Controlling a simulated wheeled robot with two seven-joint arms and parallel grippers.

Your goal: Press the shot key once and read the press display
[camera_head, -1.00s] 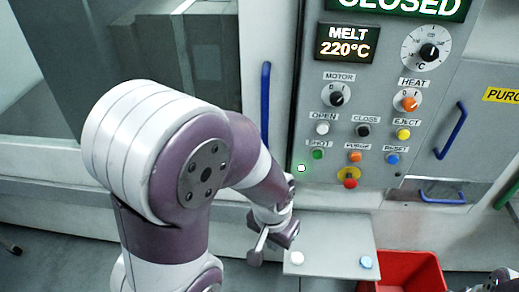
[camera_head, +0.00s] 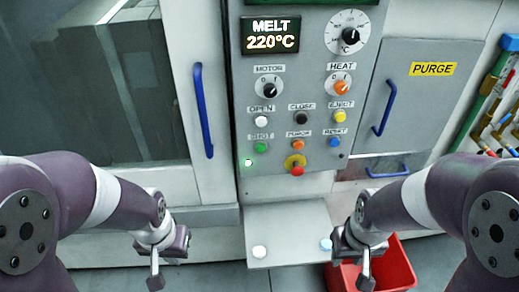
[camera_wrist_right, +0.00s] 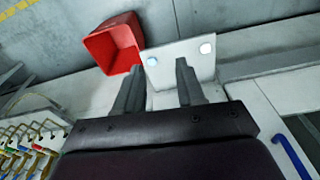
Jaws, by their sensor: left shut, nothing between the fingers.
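The shot key is a green button (camera_head: 260,147) under the SHOT label on the grey control panel, in the head view. A small lit green-white lamp (camera_head: 248,162) is just below left of it. The display (camera_head: 271,35) at the panel's top left reads "MELT 220°C". My left gripper (camera_head: 155,283) is shut and empty, below and left of the panel, apart from the key. My right gripper (camera_head: 365,282) hangs in front of the red bin. In the right wrist view its two fingers (camera_wrist_right: 158,88) are spread with nothing between them.
Other keys, knobs and a red stop button (camera_head: 296,170) surround the shot key. Blue handles (camera_head: 202,110) flank the panel. A pale shelf (camera_head: 290,225) with a white disc (camera_head: 259,251) and a bluish disc (camera_head: 326,244) juts out below. A red bin (camera_head: 395,270) stands beside it.

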